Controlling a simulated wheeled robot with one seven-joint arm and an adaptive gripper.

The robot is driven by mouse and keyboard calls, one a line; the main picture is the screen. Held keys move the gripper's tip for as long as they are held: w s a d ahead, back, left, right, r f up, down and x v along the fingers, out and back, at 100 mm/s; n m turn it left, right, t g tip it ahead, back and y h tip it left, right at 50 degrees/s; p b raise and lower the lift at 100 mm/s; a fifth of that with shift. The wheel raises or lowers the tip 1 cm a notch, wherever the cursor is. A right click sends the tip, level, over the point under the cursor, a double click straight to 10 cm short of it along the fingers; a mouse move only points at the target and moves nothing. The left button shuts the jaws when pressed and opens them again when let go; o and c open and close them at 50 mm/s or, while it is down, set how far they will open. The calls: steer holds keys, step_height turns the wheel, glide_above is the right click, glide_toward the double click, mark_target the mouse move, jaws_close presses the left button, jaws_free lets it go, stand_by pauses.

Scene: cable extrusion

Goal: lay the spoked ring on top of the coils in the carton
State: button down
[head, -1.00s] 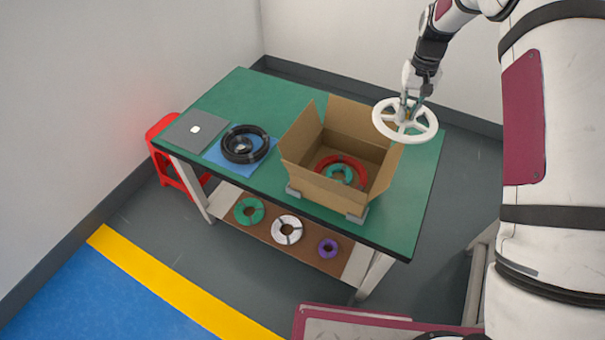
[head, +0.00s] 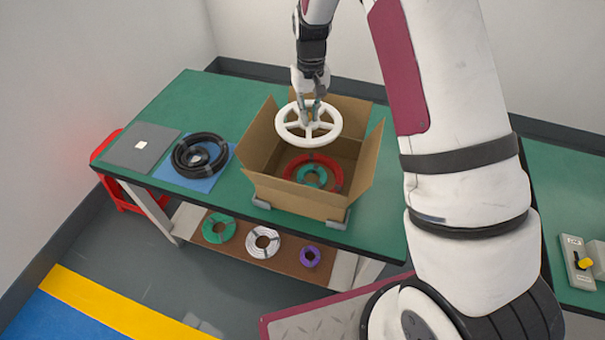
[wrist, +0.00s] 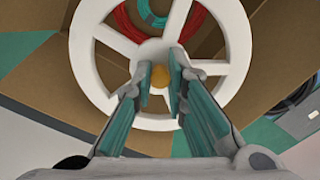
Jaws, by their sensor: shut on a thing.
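The white spoked ring (head: 280,131) hangs roughly level above the open carton (head: 291,198), toward its back half. It also shows in the wrist view (wrist: 235,50), with its hub between my fingers. My gripper (head: 311,112) is shut on the ring at its hub, from above. In the carton lie a red coil (head: 333,172) and a smaller green coil (head: 312,176), seen below the ring and apart from it. The wrist view shows part of the red coil (wrist: 124,22) through the spokes. The ring hides part of the carton's inside.
The carton's flaps stand up and outward on the green table (head: 190,95). Left of it, black coils (head: 183,160) lie on a blue mat (head: 206,184) beside a grey plate (head: 130,158). Several coils lie on the lower shelf (head: 240,250). A red stool (head: 107,145) stands left.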

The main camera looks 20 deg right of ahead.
steer(key=s+f+m+b, duration=0.1)
steer(key=f+m+b, duration=0.1)
steer(key=f+m, duration=0.3)
steer(key=s+f+m+b, duration=0.2)
steer(key=f+m, duration=0.3)
steer(key=m, duration=0.6)
steer(key=s+f+m+b, duration=0.2)
steer(key=f+m+b, duration=0.2)
steer(key=m, duration=0.4)
steer(key=shift+a+f, duration=0.1)
steer(key=shift+f, duration=0.65)
steer(key=shift+f+b, duration=0.4)
steer(key=shift+f, duration=0.2)
